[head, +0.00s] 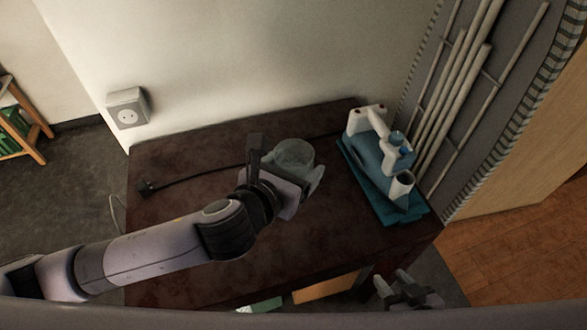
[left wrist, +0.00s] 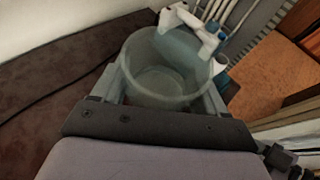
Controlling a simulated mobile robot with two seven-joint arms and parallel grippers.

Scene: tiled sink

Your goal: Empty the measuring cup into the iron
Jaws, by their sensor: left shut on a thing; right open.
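The measuring cup (head: 293,153) is a clear round vessel over the middle of the dark table. My left gripper (head: 297,172) is shut on it, with one finger on each side. In the left wrist view the cup (left wrist: 160,85) stands between the fingers of my left gripper (left wrist: 165,90), its mouth open. I cannot tell whether it holds liquid. The blue and white iron (head: 394,150) is on a teal base (head: 385,205) at the table's right end, right of the cup and apart from it. My right gripper (head: 408,290) is open and empty, low in front of the table's right end.
The dark table (head: 180,260) stands against the wall. A black cord with a plug (head: 146,188) lies across its left part. A wall socket (head: 127,108) is at the left. White pipes (head: 455,85) rise behind the iron. The table between cup and iron is clear.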

